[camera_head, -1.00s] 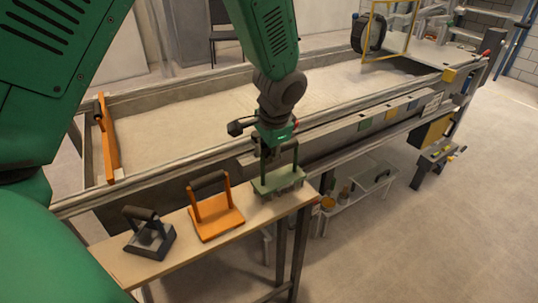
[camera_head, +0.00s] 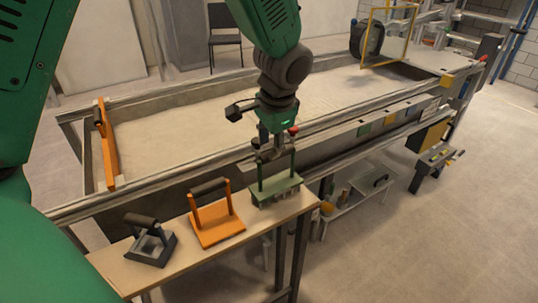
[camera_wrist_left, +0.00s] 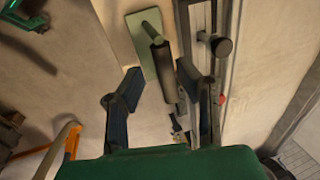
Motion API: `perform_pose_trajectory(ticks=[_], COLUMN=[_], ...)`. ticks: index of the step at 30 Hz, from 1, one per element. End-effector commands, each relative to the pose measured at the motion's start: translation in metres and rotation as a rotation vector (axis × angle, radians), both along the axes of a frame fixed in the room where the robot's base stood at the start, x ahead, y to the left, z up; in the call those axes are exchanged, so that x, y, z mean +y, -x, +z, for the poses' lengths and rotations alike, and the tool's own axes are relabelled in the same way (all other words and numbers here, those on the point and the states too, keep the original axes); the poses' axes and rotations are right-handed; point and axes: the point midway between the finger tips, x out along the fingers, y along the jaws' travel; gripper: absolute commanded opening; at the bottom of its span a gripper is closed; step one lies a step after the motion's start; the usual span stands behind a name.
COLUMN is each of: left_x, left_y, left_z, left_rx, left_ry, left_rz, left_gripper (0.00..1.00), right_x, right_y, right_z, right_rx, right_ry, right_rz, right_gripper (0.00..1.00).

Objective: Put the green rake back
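The green rake (camera_head: 276,189) stands upright on the right end of the wooden side table (camera_head: 182,252). Its teeth point down, and its dark handle is partly hidden by my gripper. My left gripper (camera_head: 272,154) is just above the handle. In the left wrist view, the two fingers of the left gripper (camera_wrist_left: 158,95) are spread apart. The rake's green plate (camera_wrist_left: 139,38) and dark handle (camera_wrist_left: 165,72) show beyond and between them, with nothing clamped. My right gripper is not in view.
An orange tool (camera_head: 218,224) and a dark grey tool (camera_head: 150,243) stand left of the rake on the table. The sandbed (camera_head: 215,118) with its metal rails lies behind. A low shelf with containers (camera_head: 350,200) is to the right.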

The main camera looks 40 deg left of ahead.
Motion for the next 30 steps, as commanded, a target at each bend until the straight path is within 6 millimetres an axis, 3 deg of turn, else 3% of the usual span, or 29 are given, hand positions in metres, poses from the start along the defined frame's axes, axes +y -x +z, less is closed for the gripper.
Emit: perform_pose_trajectory(ticks=[3, 10, 30], left_x=[-0.006, -0.012, -0.013], left_y=[0.002, 0.006, 0.007], left_z=[0.027, 0.054, 0.057], left_rx=[-0.003, -0.001, 0.001], left_ry=[0.000, 0.000, 0.000], left_rz=[-0.002, -0.001, -0.001], left_gripper=[0.30, 0.30, 0.30], right_x=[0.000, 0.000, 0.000], right_y=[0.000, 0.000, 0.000], right_z=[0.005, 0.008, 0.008], right_rx=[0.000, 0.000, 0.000], right_ry=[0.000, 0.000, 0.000], right_rz=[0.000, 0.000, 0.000], right_gripper=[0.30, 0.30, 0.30])
